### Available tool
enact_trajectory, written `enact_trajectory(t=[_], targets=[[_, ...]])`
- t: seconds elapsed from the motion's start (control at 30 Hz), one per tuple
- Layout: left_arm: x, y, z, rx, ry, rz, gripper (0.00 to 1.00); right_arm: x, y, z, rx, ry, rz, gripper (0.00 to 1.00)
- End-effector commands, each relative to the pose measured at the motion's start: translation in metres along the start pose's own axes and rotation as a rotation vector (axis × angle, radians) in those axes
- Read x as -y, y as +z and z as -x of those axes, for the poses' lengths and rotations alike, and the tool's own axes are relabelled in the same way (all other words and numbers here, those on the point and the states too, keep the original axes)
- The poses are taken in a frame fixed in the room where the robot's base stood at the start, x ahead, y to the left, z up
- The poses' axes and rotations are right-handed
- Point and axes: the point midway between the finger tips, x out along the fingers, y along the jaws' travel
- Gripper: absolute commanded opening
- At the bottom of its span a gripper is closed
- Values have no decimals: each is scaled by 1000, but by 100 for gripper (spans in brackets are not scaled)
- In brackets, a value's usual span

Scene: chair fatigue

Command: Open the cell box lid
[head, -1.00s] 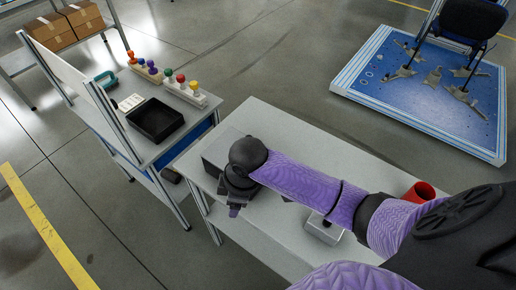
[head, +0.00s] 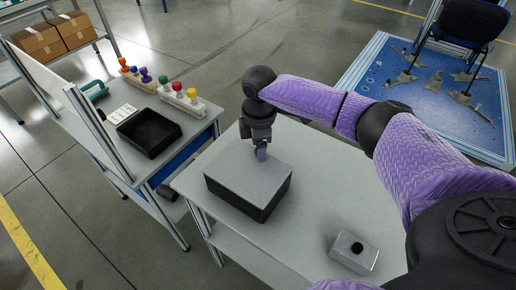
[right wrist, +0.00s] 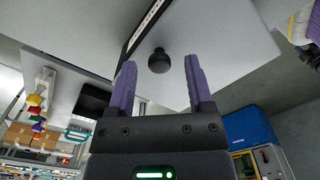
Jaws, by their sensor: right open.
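The cell box, dark-bodied with a flat grey lid (head: 250,172), stands on the white table. Its lid lies shut on top. My right gripper (head: 262,156) points down over the lid's far edge in the head view. In the right wrist view, its two purple fingers (right wrist: 160,85) are apart, and a black knob (right wrist: 159,61) on a grey surface shows between and beyond the fingertips. The fingers do not appear to touch the knob. In the head view the gripper hides that spot of the lid. My left gripper is not seen.
A small grey box with a black button (head: 354,252) sits on the white table (head: 310,215) to the right. A side bench at left holds a black tray (head: 149,128) and several coloured knobs in racks. The table between the two boxes is clear.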

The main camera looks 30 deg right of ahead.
Motion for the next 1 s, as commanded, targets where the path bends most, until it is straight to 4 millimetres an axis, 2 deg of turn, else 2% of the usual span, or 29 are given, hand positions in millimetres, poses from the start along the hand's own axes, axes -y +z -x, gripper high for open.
enact_trajectory(t=[0.27,0.37,0.6,1.0], targets=[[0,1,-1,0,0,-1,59,0,0,-4,0,1,0,66],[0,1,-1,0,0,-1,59,0,0,-4,0,1,-1,49],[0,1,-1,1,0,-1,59,0,0,-4,0,1,-1,0],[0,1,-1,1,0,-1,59,0,0,-4,0,1,-1,0]])
